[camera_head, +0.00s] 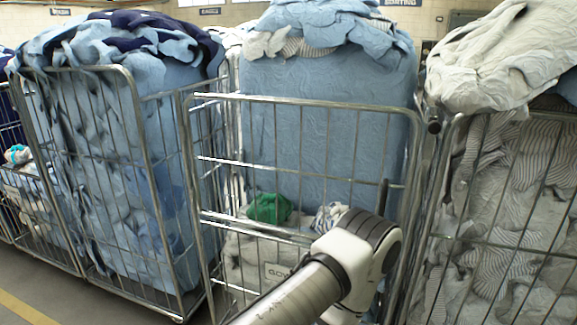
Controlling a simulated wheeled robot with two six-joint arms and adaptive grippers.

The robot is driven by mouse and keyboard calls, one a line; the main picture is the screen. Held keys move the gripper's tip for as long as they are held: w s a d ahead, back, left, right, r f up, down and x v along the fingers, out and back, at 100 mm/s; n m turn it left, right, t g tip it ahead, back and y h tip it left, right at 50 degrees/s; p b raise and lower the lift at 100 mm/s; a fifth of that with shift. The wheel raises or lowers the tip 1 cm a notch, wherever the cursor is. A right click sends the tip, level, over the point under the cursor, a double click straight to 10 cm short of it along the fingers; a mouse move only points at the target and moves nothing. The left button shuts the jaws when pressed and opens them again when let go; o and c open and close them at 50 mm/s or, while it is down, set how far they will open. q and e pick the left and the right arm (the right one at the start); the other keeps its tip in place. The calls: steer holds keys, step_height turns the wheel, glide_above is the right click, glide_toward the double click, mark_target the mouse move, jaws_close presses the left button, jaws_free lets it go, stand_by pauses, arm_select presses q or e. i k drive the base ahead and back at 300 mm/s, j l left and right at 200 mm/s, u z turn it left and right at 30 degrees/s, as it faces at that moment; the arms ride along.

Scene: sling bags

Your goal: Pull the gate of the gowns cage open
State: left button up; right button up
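The gowns cage (278,272) stands in the middle, with a partly covered label beginning "GOW" low on its front. Its gate (300,102) is a chrome wire frame across the front, with horizontal bars and thin uprights. I cannot tell whether the gate is latched or slightly ajar. Blue cloth fills the back of the cage above the gate. My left arm rises from the bottom edge and its white and dark wrist covers the gate's lower right. A thin dark piece, perhaps a finger of my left gripper (383,197), sticks up behind the wrist by the right side. The fingertips are mostly hidden. My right gripper is not in view.
A cage with blue cloth (100,170) stands close on the left. A cage with striped, pale cloth (510,200) stands close on the right. A green cloth (268,208) lies inside the gowns cage. Some floor with a yellow line (28,310) shows at lower left.

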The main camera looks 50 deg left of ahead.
mark_target(186, 129)
steer(key=u, duration=1.6)
